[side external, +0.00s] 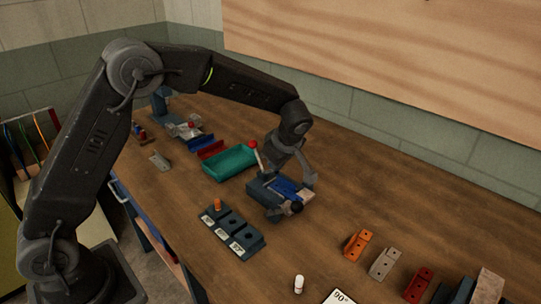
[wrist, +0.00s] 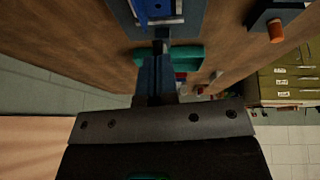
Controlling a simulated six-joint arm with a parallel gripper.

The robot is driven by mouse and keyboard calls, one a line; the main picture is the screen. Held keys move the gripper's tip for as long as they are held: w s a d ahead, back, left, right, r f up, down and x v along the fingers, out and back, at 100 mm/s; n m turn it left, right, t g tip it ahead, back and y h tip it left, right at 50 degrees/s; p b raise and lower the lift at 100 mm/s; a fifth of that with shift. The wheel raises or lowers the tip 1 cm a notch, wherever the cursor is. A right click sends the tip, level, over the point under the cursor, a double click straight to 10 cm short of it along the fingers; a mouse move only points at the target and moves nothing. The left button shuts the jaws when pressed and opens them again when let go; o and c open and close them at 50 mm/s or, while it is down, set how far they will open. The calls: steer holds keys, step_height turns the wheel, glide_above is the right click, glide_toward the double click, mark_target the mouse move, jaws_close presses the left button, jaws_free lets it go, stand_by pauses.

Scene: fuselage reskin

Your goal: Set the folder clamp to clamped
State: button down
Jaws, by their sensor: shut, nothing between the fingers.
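The folder (side external: 262,193) is a dark blue-grey block with a brighter blue plate on top, in the middle of the bench in the side view. Its clamp lever (side external: 258,158) has a red ball knob (side external: 253,144) and stands nearly upright at the folder's far left side. My gripper (side external: 300,180) is over the folder, right of the lever and apart from the knob. Its fingertips are hard to make out there. In the wrist view my gripper (wrist: 161,46) is shut and empty, close to the edge of the folder (wrist: 180,28). The lever cannot be made out in that view.
A teal tray (side external: 230,163) stands behind the folder to the left. A dark block with an orange peg (side external: 217,204) is in front. Orange, grey and red blocks (side external: 384,263) and a white cylinder (side external: 298,284) stand to the right. Bare bench lies between them.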

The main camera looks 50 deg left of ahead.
steer(key=d+f+y, duration=0.1)
steer(key=y, duration=0.1)
steer(key=d+f+y, duration=0.1)
steer(key=y, duration=0.1)
steer(key=shift+d+f+y, duration=0.1)
steer(key=shift+f+y, duration=0.3)
steer(key=shift+d+f, duration=0.15)
steer(key=shift+f, duration=0.25)
steer(key=shift+f, duration=0.1)
steer(key=shift+d+r, duration=0.1)
steer(key=shift+r, duration=0.35)
steer(key=r, duration=0.3)
steer(key=shift+s+d, duration=0.15)
steer(key=shift+d, duration=0.1)
steer(key=v, duration=1)
steer(key=shift+d+f, duration=0.35)
